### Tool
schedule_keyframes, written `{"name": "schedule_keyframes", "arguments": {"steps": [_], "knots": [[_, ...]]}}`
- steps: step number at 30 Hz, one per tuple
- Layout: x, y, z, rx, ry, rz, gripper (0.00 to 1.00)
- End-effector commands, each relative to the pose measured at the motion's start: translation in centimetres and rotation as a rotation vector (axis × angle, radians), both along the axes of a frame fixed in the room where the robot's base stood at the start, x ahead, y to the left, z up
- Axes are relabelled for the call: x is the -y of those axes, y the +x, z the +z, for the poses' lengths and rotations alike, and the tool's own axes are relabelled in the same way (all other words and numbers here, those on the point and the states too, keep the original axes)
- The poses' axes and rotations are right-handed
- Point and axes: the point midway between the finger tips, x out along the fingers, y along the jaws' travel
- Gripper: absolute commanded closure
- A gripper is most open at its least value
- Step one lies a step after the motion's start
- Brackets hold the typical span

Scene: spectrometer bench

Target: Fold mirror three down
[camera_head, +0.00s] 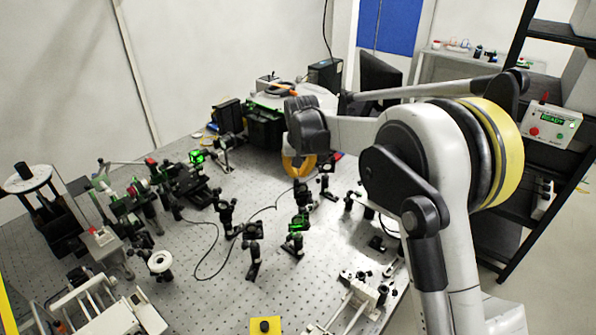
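Several small black optic mounts on posts stand on the perforated bench (215,285). One mount (227,213) stands left of centre, another (253,262) nearer the front, and one with bright green edges (299,223) right of centre. Another mount (326,187) stands just right of my gripper. I cannot read labels, so I cannot tell which is mirror three or whether any mirror is folded. My arm reaches in from the right, and my gripper (299,178) hangs below the wrist near the bench centre. Its fingers are too small and hidden to judge.
A cable (205,255) loops across the middle. Dark boxes (265,128) stand at the back, and crowded optics (130,200) fill the left. A yellow pad with a black knob (264,325) lies at the front. A control box (552,125) showing READY is at right.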

Motion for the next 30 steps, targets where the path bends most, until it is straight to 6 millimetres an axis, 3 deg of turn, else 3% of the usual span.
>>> {"name": "schedule_keyframes", "arguments": {"steps": [30], "knots": [[0.2, -1.8, 0.1, 0.176, 0.022, 0.001, 1.00]]}}
